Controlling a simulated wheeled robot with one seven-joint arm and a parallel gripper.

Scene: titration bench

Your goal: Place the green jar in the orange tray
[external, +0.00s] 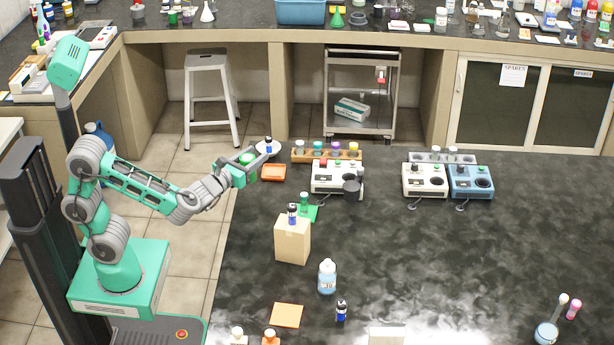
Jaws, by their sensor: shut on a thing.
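My gripper (250,171) is at the left edge of the dark bench, at the end of my outstretched arm. It is shut on a small green jar (248,158), which shows at the fingertips and is partly hidden by them. The small orange tray (273,173) lies on the bench just right of the fingers. In the picture the jar is up and left of the tray, apart from it. The exact height of the jar above the bench cannot be told.
A white dish (268,147) with a small bottle is close behind the gripper. A wooden rack (327,155) of jars and a white instrument (336,178) stand to the right. A tan box (292,240) and green mat (307,213) are nearer. The bench's right middle is clear.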

